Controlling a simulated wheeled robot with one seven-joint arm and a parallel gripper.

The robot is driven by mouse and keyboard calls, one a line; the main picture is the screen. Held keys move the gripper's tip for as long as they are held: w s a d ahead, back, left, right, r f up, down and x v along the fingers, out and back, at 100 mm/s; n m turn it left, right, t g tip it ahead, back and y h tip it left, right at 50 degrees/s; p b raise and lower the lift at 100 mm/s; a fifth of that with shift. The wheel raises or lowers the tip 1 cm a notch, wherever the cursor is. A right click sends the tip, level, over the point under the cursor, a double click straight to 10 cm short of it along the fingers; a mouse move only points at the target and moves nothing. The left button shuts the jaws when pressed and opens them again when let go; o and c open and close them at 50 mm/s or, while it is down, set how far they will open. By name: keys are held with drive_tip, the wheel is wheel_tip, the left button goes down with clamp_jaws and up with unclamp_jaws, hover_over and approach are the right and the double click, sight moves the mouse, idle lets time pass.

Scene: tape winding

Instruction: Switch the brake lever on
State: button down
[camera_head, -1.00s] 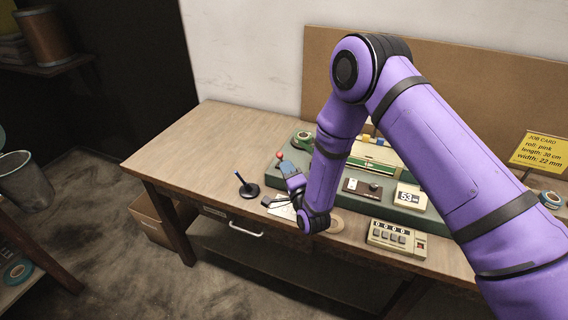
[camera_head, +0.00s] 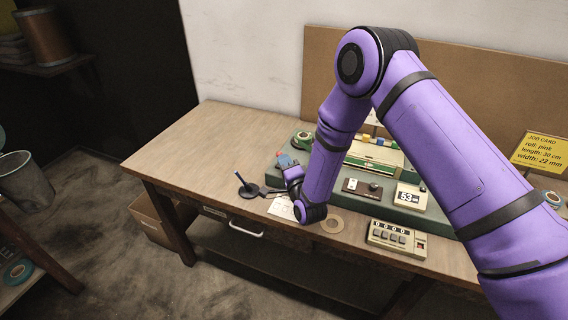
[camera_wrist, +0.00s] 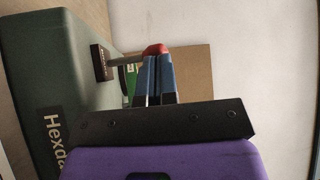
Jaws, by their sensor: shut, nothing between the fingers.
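The brake lever shows in the wrist view as a shaft with a red knob (camera_wrist: 154,49), standing out from a dark brown base (camera_wrist: 101,62) on the green machine (camera_wrist: 85,35). My gripper (camera_wrist: 158,60) has its two blue fingers together and empty. Their tips overlap the lower edge of the red knob in that view; I cannot tell whether they touch it.
A green tape roll (camera_head: 303,139) sits behind my gripper on the machine. A pen in a black stand (camera_head: 247,189) is left of it. The left of the table (camera_head: 200,145) is clear.

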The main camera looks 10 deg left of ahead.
drive_tip(key=shift+r, duration=0.1)
drive_tip(key=shift+w+d+r+m+g+h, duration=0.15)
drive_tip(key=shift+w+r+m+g+h, duration=0.2)
drive_tip(key=shift+m, duration=0.2)
drive_tip(key=shift+w+d+r+m+g+h, duration=0.15)
drive_tip(key=shift+w+m+g+h, duration=0.1)
drive_tip(key=shift+w+m+g, duration=0.25)
drive_tip(key=m+g, duration=0.1)
drive_tip(key=w+m+g, duration=0.1)
drive_tip(key=w+m+g+h, duration=0.1)
drive_tip(key=shift+w+d+r, duration=0.15)
drive_tip(key=shift+d+r, duration=0.15)
drive_tip(key=shift+r, duration=0.05)
drive_tip(key=shift+a+f, duration=0.1)
drive_tip(key=shift+a, duration=0.05)
